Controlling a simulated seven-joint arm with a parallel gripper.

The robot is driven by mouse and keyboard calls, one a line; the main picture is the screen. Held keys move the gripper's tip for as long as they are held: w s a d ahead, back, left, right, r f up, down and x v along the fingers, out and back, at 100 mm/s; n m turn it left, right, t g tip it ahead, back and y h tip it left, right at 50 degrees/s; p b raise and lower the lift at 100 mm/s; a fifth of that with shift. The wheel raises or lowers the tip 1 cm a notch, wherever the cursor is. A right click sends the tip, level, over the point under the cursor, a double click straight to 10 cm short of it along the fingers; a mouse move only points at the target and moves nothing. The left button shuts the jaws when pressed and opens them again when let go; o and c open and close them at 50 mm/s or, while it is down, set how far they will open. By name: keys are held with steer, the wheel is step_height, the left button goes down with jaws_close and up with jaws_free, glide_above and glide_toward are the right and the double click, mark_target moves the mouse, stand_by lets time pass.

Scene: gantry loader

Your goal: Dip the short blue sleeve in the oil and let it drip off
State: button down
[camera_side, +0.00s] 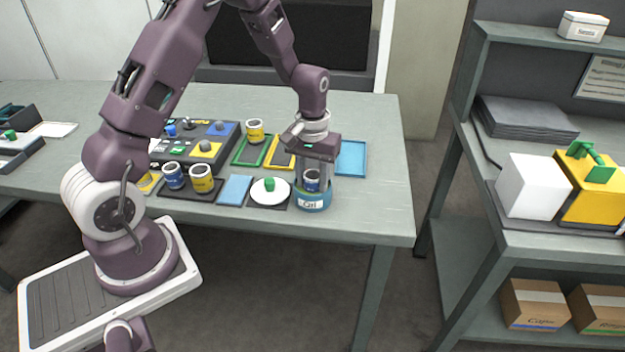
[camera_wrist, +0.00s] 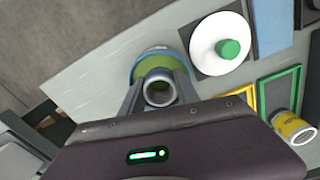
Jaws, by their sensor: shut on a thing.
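My gripper (camera_side: 313,178) is shut on a short blue sleeve (camera_side: 312,185) with a pale band, held upright. The sleeve also shows between the fingers in the wrist view (camera_wrist: 159,91), its open hollow end facing the camera. Beneath it is the round blue pot (camera_side: 313,204) labelled "Oil", with green-yellow showing inside its rim; it shows in the wrist view too (camera_wrist: 138,68). The sleeve's lower end is at the pot's mouth. The fingers and rim hide whether it touches the oil.
A white round lid with a green knob (camera_side: 269,192) lies left of the pot. Blue and yellow sleeves (camera_side: 202,180) stand further left. A yellow sleeve (camera_side: 255,131), green and yellow frames and a light blue tray (camera_side: 351,158) lie behind. The table's front edge is close to the pot.

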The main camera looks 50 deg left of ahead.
steer(key=shift+r, duration=2.75)
steer(key=shift+r, duration=0.1)
stand_by(1.5)
step_height(320, 180, up, 3)
steer(key=shift+f, duration=0.1)
stand_by(0.5)
